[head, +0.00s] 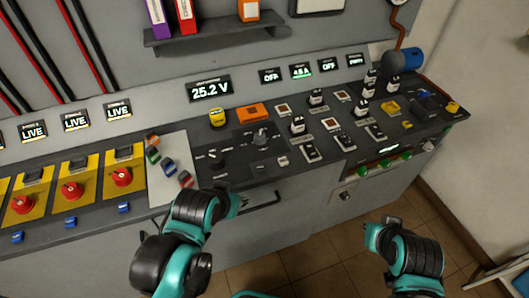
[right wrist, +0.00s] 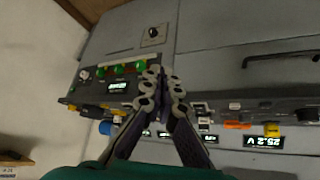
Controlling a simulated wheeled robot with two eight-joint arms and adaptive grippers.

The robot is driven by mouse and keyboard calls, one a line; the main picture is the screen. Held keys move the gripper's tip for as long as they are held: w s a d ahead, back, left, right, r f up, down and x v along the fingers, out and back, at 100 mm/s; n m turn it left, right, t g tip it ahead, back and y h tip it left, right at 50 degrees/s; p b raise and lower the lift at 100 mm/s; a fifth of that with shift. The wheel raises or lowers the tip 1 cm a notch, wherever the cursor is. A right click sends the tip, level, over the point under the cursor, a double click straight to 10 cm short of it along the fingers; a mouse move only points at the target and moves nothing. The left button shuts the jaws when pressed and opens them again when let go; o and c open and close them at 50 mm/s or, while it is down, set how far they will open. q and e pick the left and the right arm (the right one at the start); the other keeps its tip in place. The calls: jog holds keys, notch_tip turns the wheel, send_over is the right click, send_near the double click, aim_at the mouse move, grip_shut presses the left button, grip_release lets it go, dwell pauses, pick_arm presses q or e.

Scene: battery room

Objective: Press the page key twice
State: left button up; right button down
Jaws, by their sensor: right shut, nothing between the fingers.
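I cannot make out which control is the page key; the labels are too small to read. A small lit display (head: 388,149) sits above a row of green buttons (head: 386,163) on the console's front at the right. In the right wrist view, which is upside down, the display (right wrist: 118,87) and green buttons (right wrist: 128,69) show left of my right gripper (right wrist: 163,75). Its fingers are shut and empty, apart from the panel. In the head view my right arm is in front of the console, low at the right.
The console top (head: 235,172) carries several switches, knobs and a yellow button (head: 217,117). A 25.2 V readout (head: 210,89) stands behind. Red rotary switches (head: 72,190) are at the left. A drawer handle (head: 262,201) juts from the front. The tiled floor before the cabinet is clear.

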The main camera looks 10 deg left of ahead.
pick_arm(q)
jog(key=shift+d+r, duration=0.1)
pick_arm(e)
jog(key=shift+s+d, duration=0.1)
jog(key=shift+d, duration=0.05)
pick_arm(q)
jog(key=shift+o, duration=0.7)
pick_arm(e)
jog(key=w+a+r+m+y+p, duration=0.2)
jog(key=w+a+r+m+p, duration=0.2)
jog(key=w+a, duration=0.25)
jog(key=w+a+r+m+y+p, duration=0.1)
jog(key=w+a+r+m+p, duration=0.4)
jog(key=a, duration=0.3)
pick_arm(q)
notch_tip(320, 180, up, 14)
jog(key=p, duration=0.5)
jog(key=shift+r, duration=0.2)
pick_arm(e)
jog(key=w+a+f+m+y, duration=0.1)
jog(key=a+m, duration=0.3)
jog(key=a, duration=0.5)
jog(key=w+a+f+m+y, duration=0.2)
jog(key=w+a+m, duration=0.2)
jog(key=a, duration=0.5)
jog(key=shift+f+m+g+y, duration=0.15)
jog(key=shift+m+g+y, duration=0.15)
jog(key=shift+m, duration=0.2)
